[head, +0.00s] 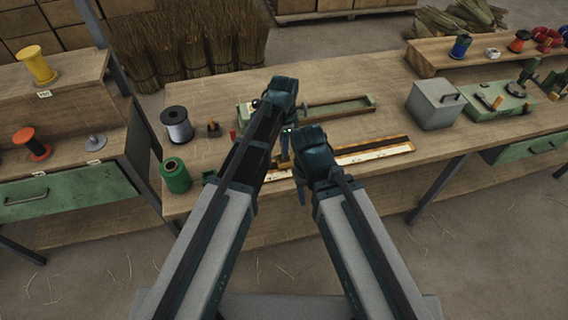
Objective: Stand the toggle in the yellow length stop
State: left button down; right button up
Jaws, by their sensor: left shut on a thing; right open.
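My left gripper (288,126) is the higher one, over the middle of the bench. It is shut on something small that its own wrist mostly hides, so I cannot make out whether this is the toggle. A small yellow piece (284,147), perhaps the yellow length stop, shows between the two wrists at the left end of a long measuring board (365,155). My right gripper (300,172) is open, low over the left part of that board, close to the left one.
A shallow green tray (345,107) lies behind the board. A silver spool (177,124) and a green spool (175,175) stand at the left. A grey metal box (434,103) and a green device (497,100) stand at the right. The bench front right of the board is clear.

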pick_arm(q)
jog(key=shift+f+b, duration=1.15)
jog(key=shift+f, duration=0.15)
jog(key=c, duration=0.6)
grip_release()
jog(key=shift+r, duration=0.2)
notch_tip(320, 180, up, 14)
jog(key=p, duration=1.4)
jog(key=shift+f, duration=0.2)
jog(key=s+a+n, duration=1.3)
jog(key=a+n, duration=0.2)
jog(key=s+d+f+m+b, duration=0.1)
jog(key=d, duration=0.2)
jog(key=s+d+m+b, duration=0.1)
jog(key=s+d, duration=0.1)
jog(key=d, duration=0.2)
jog(key=s+d+f+m+y, duration=0.1)
jog(key=s+d+m, duration=0.1)
jog(key=d, duration=0.2)
jog(key=shift+f+b, duration=0.3)
jog(key=shift+b, duration=0.1)
